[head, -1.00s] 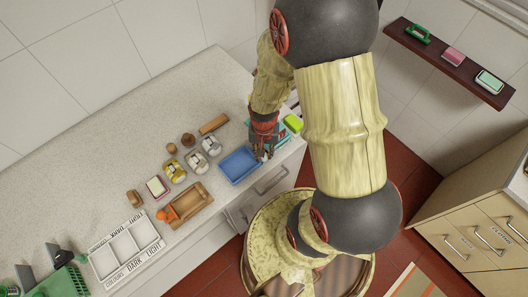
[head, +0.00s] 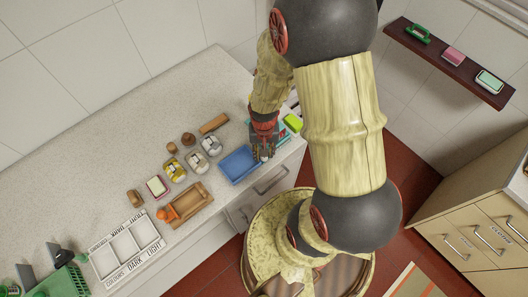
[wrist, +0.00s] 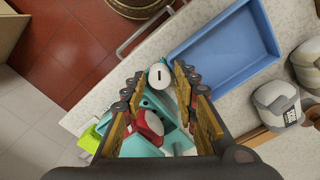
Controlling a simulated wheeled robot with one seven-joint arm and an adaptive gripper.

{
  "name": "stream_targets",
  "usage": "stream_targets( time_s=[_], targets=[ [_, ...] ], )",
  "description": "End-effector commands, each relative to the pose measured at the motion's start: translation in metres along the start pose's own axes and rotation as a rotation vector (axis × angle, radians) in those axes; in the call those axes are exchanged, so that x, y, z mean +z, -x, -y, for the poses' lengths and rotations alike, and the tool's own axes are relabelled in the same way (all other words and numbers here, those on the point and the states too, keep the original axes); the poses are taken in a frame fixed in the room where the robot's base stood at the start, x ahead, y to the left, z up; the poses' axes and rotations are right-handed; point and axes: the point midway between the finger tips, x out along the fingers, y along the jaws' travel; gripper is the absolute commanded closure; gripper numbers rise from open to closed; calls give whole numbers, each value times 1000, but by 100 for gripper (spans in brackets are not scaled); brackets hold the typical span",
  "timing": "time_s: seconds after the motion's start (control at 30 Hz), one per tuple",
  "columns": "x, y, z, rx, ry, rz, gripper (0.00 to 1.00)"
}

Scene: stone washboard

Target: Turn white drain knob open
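The white drain knob (wrist: 160,75) has a short dark slot on its face and shows between my fingertips in the wrist view. It sits by the edge of a teal fixture (wrist: 153,101), next to the blue tray. My gripper (wrist: 160,73) is open, with one finger on each side of the knob. I cannot tell whether either finger touches it. In the head view my gripper (head: 263,150) points down at the counter's front edge, and the knob is mostly hidden there. A red and white part (wrist: 148,124) lies on the teal fixture, between my fingers.
The blue tray (head: 240,165) is close beside my gripper. A lime green block (head: 293,122) lies on the other side. Several jars, a wooden tray (head: 190,205) and a labelled sorting tray (head: 125,251) stand further left. A drawer handle (head: 271,182) juts out below the counter edge.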

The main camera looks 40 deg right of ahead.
Motion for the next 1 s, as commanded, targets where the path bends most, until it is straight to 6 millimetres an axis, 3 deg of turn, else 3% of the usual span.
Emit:
stream_targets(
  time_s=[0.17,0.53,0.67,1.0],
  targets=[
    [0,0,0,0,0,1,60],
    [0,6,0,0,0,-2,60],
    [-2,24,0,-1,0,-5,60],
    [-1,92,0,-1,0,-5,60]
  ],
)
